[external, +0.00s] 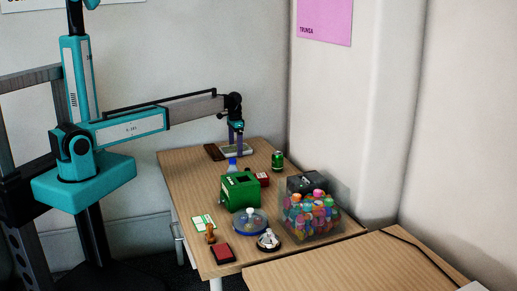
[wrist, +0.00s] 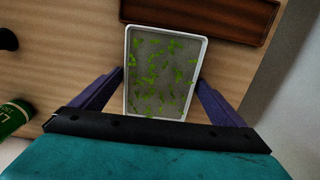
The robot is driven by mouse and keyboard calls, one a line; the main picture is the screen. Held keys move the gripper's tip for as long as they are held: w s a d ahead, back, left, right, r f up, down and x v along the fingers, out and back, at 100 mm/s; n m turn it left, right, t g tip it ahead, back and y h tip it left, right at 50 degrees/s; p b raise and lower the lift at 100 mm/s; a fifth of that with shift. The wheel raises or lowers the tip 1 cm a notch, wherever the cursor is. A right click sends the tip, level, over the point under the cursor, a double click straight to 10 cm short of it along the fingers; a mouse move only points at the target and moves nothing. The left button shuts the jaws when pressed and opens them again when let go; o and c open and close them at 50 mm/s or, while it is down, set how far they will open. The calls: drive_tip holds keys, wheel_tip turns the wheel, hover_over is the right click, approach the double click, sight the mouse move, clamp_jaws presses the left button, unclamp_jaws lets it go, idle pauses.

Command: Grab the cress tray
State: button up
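The cress tray is a pale, shallow rectangular tray with green sprigs on a grey bed. In the wrist view its white rim (wrist: 166,29) lies ahead of my gripper, slightly turned. In the external view the tray (external: 240,154) lies at the far end of the wooden table. My gripper (wrist: 161,76) has its two purple fingers apart, one along each long side of the tray, with the tips very close to the rim. I cannot make out contact. In the external view my gripper (external: 236,147) points down over the tray.
A dark brown tray (wrist: 198,18) lies just beyond the cress tray. A green can (external: 278,160) stands to its right. A green box (external: 239,191), a blue-capped bottle (external: 232,164) and a clear bin of colourful items (external: 310,215) stand nearer. The wall is close behind the table.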

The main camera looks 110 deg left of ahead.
sight(235, 149)
drive_tip(key=c, duration=0.8)
drive_tip(key=shift+o, duration=0.2)
drive_tip(key=shift+r, duration=0.2)
drive_tip(key=shift+r+b, duration=0.45)
drive_tip(key=shift+r, duration=0.8)
drive_tip(key=shift+d+r, duration=0.15)
drive_tip(key=shift+r, duration=0.2)
drive_tip(key=s+d, duration=0.2)
drive_tip(key=d, duration=0.2)
drive_tip(key=s+d+r+b, duration=0.1)
drive_tip(key=s+d, duration=0.1)
drive_tip(key=d, duration=0.3)
drive_tip(key=s+d+b, duration=0.1)
drive_tip(key=s+d, duration=0.1)
drive_tip(key=d, duration=0.3)
drive_tip(key=shift+d+r, duration=0.2)
drive_tip(key=shift+d, duration=0.05)
